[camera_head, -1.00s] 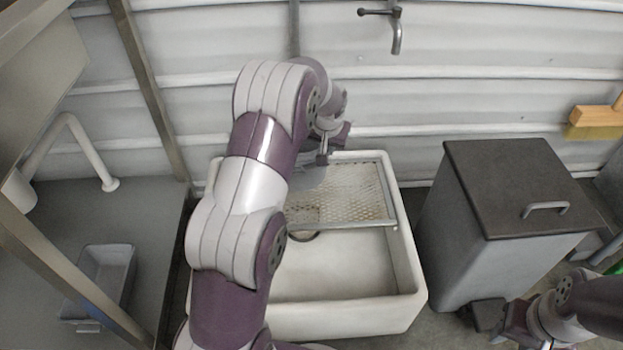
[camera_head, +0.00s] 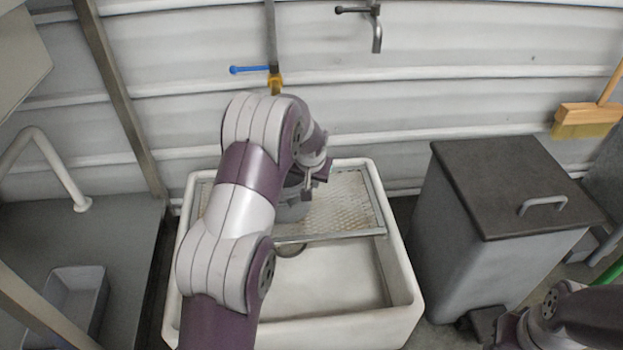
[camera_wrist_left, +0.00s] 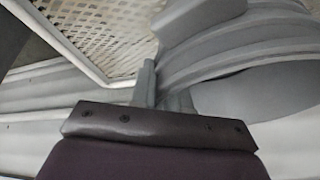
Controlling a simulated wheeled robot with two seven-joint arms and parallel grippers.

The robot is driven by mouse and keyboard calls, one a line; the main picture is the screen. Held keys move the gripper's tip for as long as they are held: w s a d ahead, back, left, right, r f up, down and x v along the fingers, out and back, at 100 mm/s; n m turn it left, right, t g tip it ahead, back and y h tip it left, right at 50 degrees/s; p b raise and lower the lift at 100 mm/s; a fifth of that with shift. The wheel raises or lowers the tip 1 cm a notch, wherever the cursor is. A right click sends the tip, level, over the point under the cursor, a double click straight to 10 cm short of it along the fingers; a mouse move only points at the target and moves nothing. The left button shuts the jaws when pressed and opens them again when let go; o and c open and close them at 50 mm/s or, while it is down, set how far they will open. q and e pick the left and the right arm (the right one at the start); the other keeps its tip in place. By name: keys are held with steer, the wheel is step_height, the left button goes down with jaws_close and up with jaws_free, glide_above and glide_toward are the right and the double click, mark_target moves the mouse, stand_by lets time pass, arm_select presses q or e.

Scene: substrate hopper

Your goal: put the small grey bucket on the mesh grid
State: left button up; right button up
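The small grey bucket (camera_head: 294,207) is at the mesh grid (camera_head: 345,203), partly hidden behind my left arm. I cannot tell whether its base touches the mesh. The grid spans the back part of a white sink. My left gripper (camera_head: 312,182) is at the bucket's upper edge. In the left wrist view, its fingers (camera_wrist_left: 160,88) are closed at the edge of the bucket (camera_wrist_left: 235,50), with the mesh (camera_wrist_left: 105,30) to the left. My right gripper (camera_head: 507,330) is at the lower right, away from the bucket; its fingers are unclear.
The white sink (camera_head: 408,300) has an open basin in front of the grid. A grey bin with a dark lid (camera_head: 505,180) stands to its right. A grey tray (camera_head: 75,300) lies on the left counter. A tap (camera_head: 375,30) and a blue-handled valve (camera_head: 250,70) are on the wall.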

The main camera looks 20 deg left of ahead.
arm_select(q)
steer(key=shift+o, duration=0.8)
steer(key=shift+r, duration=0.15)
steer(key=p+v, duration=0.6)
steer(key=v, duration=0.5)
steer(key=s+d+r+m+g, duration=0.1)
steer(key=s+d, duration=0.4)
steer(key=s, duration=0.7)
steer(key=s+d+g+h, duration=0.1)
steer(key=s+d, duration=0.3)
steer(key=s, duration=0.9)
steer(key=shift+d+r+m+g+h+p, duration=0.3)
steer(key=shift+d+r+m+g, duration=0.1)
